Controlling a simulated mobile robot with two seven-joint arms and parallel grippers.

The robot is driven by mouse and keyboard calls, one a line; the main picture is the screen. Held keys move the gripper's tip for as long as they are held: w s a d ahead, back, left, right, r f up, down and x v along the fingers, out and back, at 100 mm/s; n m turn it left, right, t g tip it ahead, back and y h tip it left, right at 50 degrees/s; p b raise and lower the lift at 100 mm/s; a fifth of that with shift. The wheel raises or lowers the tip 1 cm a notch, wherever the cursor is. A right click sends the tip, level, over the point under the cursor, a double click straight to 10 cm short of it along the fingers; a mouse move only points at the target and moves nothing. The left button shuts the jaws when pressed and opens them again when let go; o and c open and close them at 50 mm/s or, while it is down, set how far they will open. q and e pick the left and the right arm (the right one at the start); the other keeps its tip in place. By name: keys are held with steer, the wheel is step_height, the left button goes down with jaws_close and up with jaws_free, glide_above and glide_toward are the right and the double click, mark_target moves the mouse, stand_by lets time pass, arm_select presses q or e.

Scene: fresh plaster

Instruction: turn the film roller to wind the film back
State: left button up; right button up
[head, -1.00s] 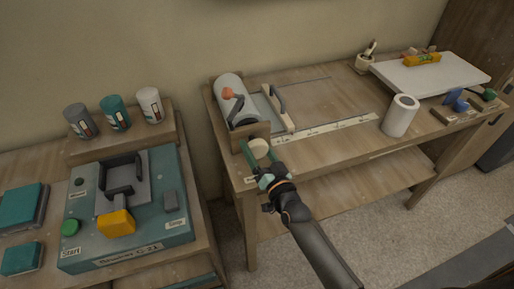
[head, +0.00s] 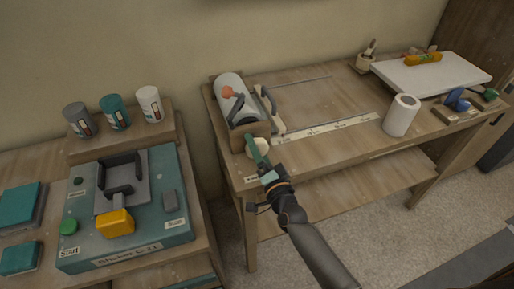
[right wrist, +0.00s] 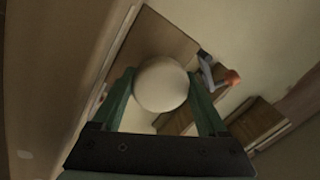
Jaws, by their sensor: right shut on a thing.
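The film roller (head: 230,90) is a pale roll in a wooden holder at the left end of the right-hand table in the head view. A cream round knob (head: 251,151) sits at its front end. My right gripper (head: 258,149) is shut on this knob; in the right wrist view its green fingers flank the knob (right wrist: 161,85). A wooden bar with a grey handle (head: 271,105) lies close along the roller's right side. The film between bar and roller is mostly hidden. My left gripper is not in view.
An orange-tipped lever (head: 228,92) stands by the roller. A marked ruler strip (head: 325,129) runs along the table front, with bare tabletop (head: 320,100) behind it. A white paper roll (head: 401,115) stands to the right. A teal machine (head: 160,240) is on the left bench.

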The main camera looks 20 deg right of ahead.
stand_by(0.4)
steer(key=o, duration=1.3)
